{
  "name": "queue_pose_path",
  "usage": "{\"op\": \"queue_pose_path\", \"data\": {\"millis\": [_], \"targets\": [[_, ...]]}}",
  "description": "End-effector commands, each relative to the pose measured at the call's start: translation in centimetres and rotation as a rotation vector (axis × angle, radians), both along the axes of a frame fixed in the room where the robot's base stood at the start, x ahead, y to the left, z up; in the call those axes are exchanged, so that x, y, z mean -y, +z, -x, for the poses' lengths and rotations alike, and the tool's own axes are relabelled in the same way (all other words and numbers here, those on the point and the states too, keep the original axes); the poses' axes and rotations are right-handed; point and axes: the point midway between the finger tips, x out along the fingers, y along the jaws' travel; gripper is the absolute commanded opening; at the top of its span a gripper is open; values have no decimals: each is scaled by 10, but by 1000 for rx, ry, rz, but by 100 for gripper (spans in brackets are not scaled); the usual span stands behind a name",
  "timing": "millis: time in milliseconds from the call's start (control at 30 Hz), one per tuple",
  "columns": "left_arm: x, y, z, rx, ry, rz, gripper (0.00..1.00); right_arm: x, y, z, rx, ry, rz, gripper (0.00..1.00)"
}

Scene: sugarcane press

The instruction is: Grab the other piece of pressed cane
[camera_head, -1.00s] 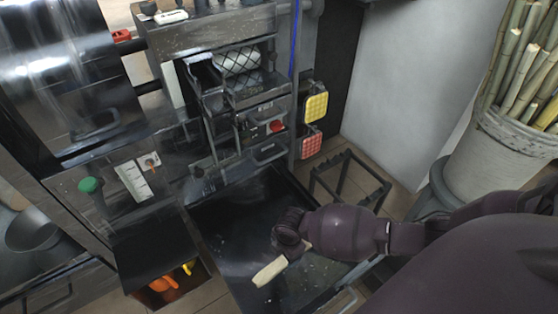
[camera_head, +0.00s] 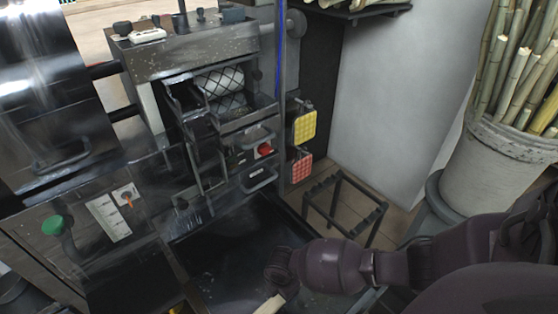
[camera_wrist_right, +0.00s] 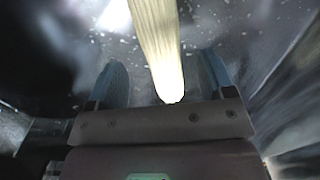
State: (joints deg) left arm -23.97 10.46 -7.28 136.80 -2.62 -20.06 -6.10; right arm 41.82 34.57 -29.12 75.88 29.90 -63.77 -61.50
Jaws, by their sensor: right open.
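A pale piece of pressed cane (camera_head: 270,304) shows at the bottom edge of the head view, at the dark tray (camera_head: 225,262) in front of the press; its lower part is cut off by the frame. In the right wrist view the cane piece (camera_wrist_right: 157,45) runs between the two blue fingers of my right gripper (camera_wrist_right: 162,62). The fingers stand apart, with a gap on each side of the cane. In the head view my right gripper (camera_head: 274,288) is low over the tray, its fingers mostly hidden. My left gripper is not in view.
The press with its mesh-patterned rollers (camera_head: 222,82) stands behind the tray. Yellow (camera_head: 304,127) and red (camera_head: 301,167) pads hang on its right side. A black rack (camera_head: 344,205) stands right of the tray. A bucket of raw canes (camera_head: 497,165) is at the right.

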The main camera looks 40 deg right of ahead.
Motion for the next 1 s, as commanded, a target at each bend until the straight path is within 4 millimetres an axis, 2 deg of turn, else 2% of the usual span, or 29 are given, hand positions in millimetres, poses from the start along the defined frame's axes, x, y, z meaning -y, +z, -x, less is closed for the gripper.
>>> {"op": "queue_pose_path", "data": {"millis": [33,200,533,900,1000], "targets": [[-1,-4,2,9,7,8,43,-1,-17,7,-16,0,-1,76],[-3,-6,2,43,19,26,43,-1,-33,5,-10,0,0,76],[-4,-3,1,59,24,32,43,-1,-33,1,-2,0,0,76],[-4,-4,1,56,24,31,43,-1,-33,1,-3,0,0,19],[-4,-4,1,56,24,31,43,-1,-33,1,-3,0,0,18]]}}
